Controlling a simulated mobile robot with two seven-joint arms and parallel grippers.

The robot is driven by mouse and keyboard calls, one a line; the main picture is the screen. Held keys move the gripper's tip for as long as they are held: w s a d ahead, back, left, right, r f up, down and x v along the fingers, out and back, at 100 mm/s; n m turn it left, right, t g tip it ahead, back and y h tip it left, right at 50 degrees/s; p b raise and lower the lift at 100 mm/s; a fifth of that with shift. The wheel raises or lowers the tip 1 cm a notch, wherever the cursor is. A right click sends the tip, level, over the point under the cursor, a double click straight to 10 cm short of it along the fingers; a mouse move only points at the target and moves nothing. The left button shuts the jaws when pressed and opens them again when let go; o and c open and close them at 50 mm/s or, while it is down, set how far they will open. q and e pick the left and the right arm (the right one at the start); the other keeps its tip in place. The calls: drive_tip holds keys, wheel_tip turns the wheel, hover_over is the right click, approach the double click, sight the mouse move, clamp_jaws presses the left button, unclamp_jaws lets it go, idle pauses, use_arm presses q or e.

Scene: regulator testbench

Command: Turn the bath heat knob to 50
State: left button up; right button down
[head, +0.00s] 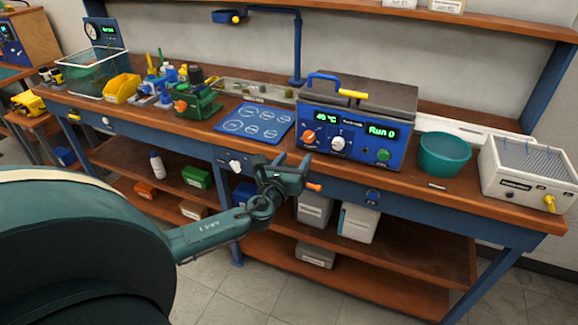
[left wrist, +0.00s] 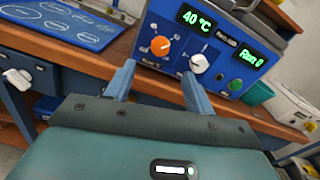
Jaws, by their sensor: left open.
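The blue bath unit (head: 360,140) stands on the bench and shows in both views. Its front has an orange knob (head: 308,136) on the left, below a green temperature display (head: 326,117). In the left wrist view the display (left wrist: 195,17) reads about 40 °C. The orange knob (left wrist: 160,46) there lies ahead of and between my fingertips, apart from them. A white knob (head: 338,143) is to its right; the small labels are unreadable. My left gripper (head: 293,160) is open and empty, in front of the bench edge below the panel. My right gripper is not in view.
A green button (head: 383,154) and a "Run 0" display (head: 381,132) are on the panel's right. A blue mat (head: 254,121) lies left of the unit. A teal bowl (head: 444,155) and a white box (head: 528,170) stand to its right.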

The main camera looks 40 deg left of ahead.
use_arm(q)
drive_tip(key=shift+v, duration=1.6)
drive_tip(key=s+d+f+n+g+h, duration=0.4)
drive_tip(key=s+d+f+n+g, duration=0.1)
drive_tip(key=s+d+f+n, duration=0.65)
drive_tip(key=s+d+f+n+g+h, duration=0.1)
drive_tip(key=s+d+f+n+h, duration=0.2)
drive_tip(key=s+d+n, duration=0.8)
drive_tip(key=f+n, duration=0.1)
drive_tip(key=n, duration=0.4)
drive_tip(key=shift+s+n+g+h, duration=0.25)
drive_tip(key=shift+n+g+h, duration=0.05)
drive_tip(key=shift+n+g, duration=0.1)
